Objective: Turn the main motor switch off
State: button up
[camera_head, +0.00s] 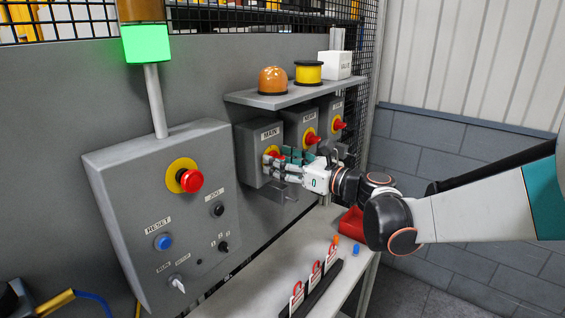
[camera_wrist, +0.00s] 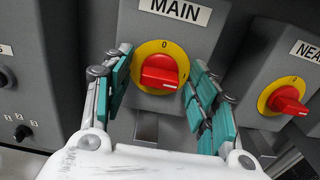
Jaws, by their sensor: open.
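The main motor switch is a red rotary knob (camera_wrist: 160,72) on a yellow disc, on a grey box (camera_wrist: 207,18) labelled MAIN. In the wrist view its handle lies roughly level, with a 0 mark above it on the disc. My gripper (camera_wrist: 160,90) is open, with one teal-padded finger on each side of the knob. I cannot tell whether either finger touches it. In the head view my gripper (camera_head: 280,163) is in front of the MAIN box (camera_head: 248,150) and partly covers the knob (camera_head: 271,154).
Two similar switch boxes with red knobs (camera_head: 311,138) (camera_head: 338,124) stand to the right. A shelf (camera_head: 270,99) above holds an orange dome, a yellow spool and a white box. A control panel (camera_head: 120,205) with an emergency stop is left. Red padlock tags (camera_head: 297,298) stand on the bench below.

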jog(key=c, duration=1.1)
jog(key=shift+o, duration=0.2)
jog(key=shift+n, duration=0.3)
jog(key=n, duration=0.9)
jog(key=shift+s, duration=0.1)
jog(key=n, duration=0.4)
jog(key=shift+f, duration=0.1)
jog(key=shift+n, duration=2.1)
jog(key=shift+f, duration=0.1)
